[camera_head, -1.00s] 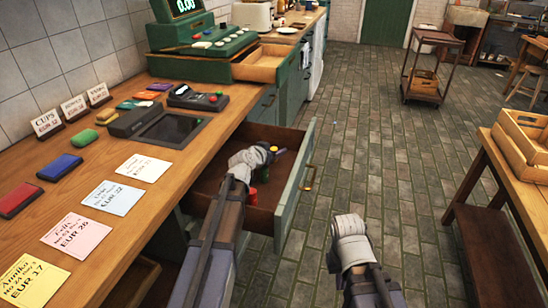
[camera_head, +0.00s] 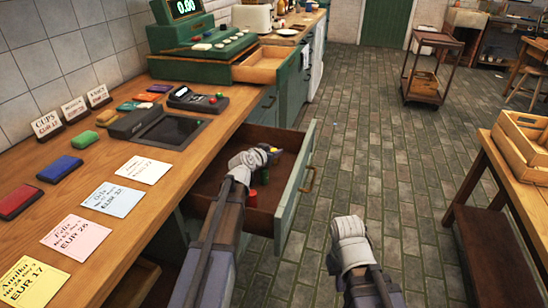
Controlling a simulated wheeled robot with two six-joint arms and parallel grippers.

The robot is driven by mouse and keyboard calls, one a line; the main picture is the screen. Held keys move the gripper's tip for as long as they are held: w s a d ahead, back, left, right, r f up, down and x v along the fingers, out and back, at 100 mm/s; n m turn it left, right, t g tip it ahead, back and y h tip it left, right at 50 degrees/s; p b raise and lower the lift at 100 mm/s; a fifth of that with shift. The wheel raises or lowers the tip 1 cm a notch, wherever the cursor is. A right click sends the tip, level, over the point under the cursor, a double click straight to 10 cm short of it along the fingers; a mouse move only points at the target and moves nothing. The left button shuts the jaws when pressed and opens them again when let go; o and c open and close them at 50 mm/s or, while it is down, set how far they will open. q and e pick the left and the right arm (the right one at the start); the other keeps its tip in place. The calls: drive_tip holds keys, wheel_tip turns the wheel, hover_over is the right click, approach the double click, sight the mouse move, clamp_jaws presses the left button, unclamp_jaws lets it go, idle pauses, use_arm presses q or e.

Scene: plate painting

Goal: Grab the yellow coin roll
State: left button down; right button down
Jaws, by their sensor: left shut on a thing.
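The yellow coin roll (camera_head: 274,149) shows as a small yellow patch at the tip of my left gripper (camera_head: 266,153), over the open counter drawer (camera_head: 230,203). My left gripper is shut on it, and the fingers hide most of the roll. A red roll (camera_head: 252,197) and a green roll (camera_head: 264,176) stand in the drawer below and beside my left wrist. My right gripper (camera_head: 348,226) hangs over the floor to the right of the drawer. Its fingers are turned away, so I cannot see whether it is open.
The wooden counter (camera_head: 150,210) holds price cards, coloured blocks, a card terminal (camera_head: 192,98) and a green cash register (camera_head: 200,40) with its till open. The drawer's green front (camera_head: 295,190) stands out over the floor. A table with a wooden crate (camera_head: 525,145) is at right.

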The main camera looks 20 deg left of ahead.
sight(274, 150)
use_arm(q)
drive_tip(key=shift+r, duration=0.15)
wheel_tip(274, 150, up, 10)
drive_tip(key=p, duration=1)
